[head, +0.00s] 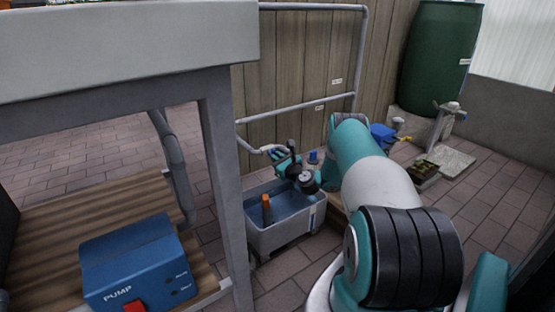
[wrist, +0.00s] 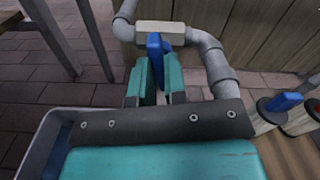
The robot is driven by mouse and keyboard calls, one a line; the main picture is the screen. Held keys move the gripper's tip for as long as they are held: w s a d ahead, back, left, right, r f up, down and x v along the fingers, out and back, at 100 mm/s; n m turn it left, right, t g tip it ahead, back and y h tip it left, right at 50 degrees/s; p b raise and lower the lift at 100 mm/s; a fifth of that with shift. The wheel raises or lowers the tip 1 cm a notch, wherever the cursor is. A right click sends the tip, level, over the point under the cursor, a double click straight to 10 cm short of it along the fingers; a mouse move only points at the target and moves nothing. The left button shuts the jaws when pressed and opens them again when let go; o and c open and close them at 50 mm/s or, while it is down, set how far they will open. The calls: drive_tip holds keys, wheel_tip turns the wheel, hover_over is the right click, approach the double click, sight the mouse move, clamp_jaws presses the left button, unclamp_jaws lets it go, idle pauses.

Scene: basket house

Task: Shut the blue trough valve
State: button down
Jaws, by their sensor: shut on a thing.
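The blue trough valve handle (wrist: 154,46) shows in the wrist view in front of a pale valve body (wrist: 175,34) on a grey pipe. My gripper (wrist: 160,72) is shut on this handle, with its teal fingers on either side of it. The fingers hide the handle's lower part. The handle's angle to the pipe is hard to judge. In the head view my gripper (head: 279,158) is at the pipe end above the grey trough (head: 280,238), and the handle is too small to make out. The trough holds blue water and an orange piece (head: 267,207).
Another blue lever (wrist: 285,102) and a red part stand at the right in the wrist view. A wooden fence (head: 290,75) is behind the pipe. A grey table (head: 215,150) and a blue pump box (head: 140,265) stand at the left. A green barrel (head: 438,55) stands far right.

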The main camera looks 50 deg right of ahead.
drive_tip(key=shift+m, duration=1.3)
drive_tip(key=c, duration=1.2)
unclamp_jaws()
drive_tip(key=shift+o, duration=0.2)
drive_tip(key=p+v, duration=1.7)
drive_tip(key=p, duration=0.5)
drive_tip(key=shift+s, duration=0.25)
